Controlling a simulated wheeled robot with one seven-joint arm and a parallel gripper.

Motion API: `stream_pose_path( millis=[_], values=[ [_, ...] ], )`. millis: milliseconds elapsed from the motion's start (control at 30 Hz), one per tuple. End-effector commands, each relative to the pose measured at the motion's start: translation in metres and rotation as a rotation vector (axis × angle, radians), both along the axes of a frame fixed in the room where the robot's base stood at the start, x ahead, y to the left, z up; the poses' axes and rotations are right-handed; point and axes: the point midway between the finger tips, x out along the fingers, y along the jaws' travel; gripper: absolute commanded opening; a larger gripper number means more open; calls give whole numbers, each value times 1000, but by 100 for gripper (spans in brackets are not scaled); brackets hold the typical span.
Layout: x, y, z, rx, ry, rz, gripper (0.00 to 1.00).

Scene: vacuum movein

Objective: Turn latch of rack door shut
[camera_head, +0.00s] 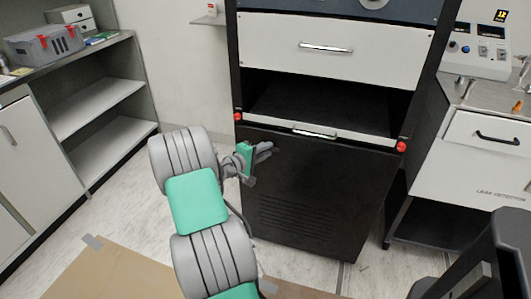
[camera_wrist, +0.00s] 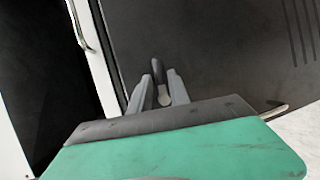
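The rack (camera_head: 238,70) is a tall dark cabinet, with its black vented door (camera_head: 315,200) at the bottom. The door looks closed against the frame in the head view. My gripper (camera_head: 268,151) is at the upper left of the door. In the wrist view my gripper (camera_wrist: 161,78) has its two grey fingers apart, one on each side of a small dark latch (camera_wrist: 157,67) with a pale rounded end. The latch stands close between the fingertips; I cannot see firm contact. In the head view my gripper hides the latch.
A white panel with a handle (camera_head: 315,132) lies above the door, below an open dark bay. Red knobs (camera_head: 238,117) sit on the rack's sides. A leak detector bench (camera_head: 480,160) stands right, and shelves (camera_head: 105,98) stand left. Brown board (camera_head: 110,275) covers some floor.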

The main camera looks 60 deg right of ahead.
Motion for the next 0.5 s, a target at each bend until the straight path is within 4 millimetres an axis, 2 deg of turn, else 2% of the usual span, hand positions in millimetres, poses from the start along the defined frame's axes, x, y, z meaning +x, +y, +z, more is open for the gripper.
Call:
stream_pose_path(
  millis=[233,500],
  values=[
    [0,-1,0,1,1,1,22],
    [0,-1,0,1,0,0,0]
  ],
)
